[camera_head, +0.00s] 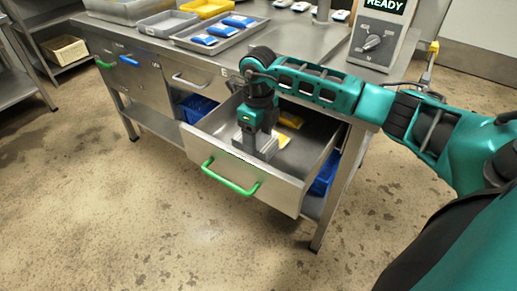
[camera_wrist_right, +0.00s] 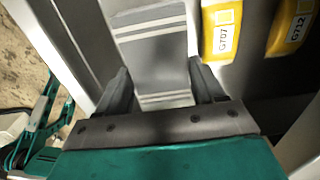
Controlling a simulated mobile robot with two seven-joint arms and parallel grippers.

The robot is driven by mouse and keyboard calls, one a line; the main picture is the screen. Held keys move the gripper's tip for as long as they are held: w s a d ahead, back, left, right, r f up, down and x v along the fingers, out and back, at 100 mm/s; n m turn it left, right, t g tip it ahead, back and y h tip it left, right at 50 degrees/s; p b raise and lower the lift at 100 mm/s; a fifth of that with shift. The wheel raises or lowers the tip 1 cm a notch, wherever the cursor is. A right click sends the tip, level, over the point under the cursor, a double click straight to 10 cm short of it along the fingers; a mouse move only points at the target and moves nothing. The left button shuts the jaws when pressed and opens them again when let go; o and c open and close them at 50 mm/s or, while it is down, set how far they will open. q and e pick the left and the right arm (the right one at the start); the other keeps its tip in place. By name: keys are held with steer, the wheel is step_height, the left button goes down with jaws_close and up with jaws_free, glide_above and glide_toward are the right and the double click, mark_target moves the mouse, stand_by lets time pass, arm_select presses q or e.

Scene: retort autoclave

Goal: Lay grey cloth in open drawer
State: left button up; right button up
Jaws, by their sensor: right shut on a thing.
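The open drawer (camera_head: 278,195) with a green handle is pulled out below the steel table's right half. My right gripper (camera_head: 258,150) points down inside it. In the right wrist view the grey cloth (camera_wrist_right: 150,48), with paler stripes, lies between the two fingers, and the gripper is shut on it. The cloth is low in the drawer, near or on its floor; I cannot tell if it touches. In the head view the gripper mostly hides it. Two yellow labelled things lie beside it, G707 (camera_wrist_right: 221,32) and G712 (camera_wrist_right: 290,28). My left gripper is out of view.
The table top (camera_head: 300,45) carries a grey tray with blue-and-white packs (camera_head: 205,39), a yellow tray (camera_head: 206,8) and a control box reading READY (camera_head: 378,35). Blue bins (camera_head: 197,106) stand on the shelf below. The floor in front is clear.

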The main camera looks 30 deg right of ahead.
mark_target(258, 140)
step_height(258, 140, down, 4)
steer(key=shift+f+b, duration=0.1)
steer(key=shift+b, duration=0.2)
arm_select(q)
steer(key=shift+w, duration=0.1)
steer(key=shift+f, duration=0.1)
arm_select(e)
steer(key=shift+f, duration=0.15)
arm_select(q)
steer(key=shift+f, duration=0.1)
arm_select(e)
steer(key=o, duration=1.1)
step_height(258, 140, up, 11)
steer(key=shift+r+p, duration=0.15)
steer(key=shift+p, duration=0.6)
steer(key=shift+r, duration=0.5)
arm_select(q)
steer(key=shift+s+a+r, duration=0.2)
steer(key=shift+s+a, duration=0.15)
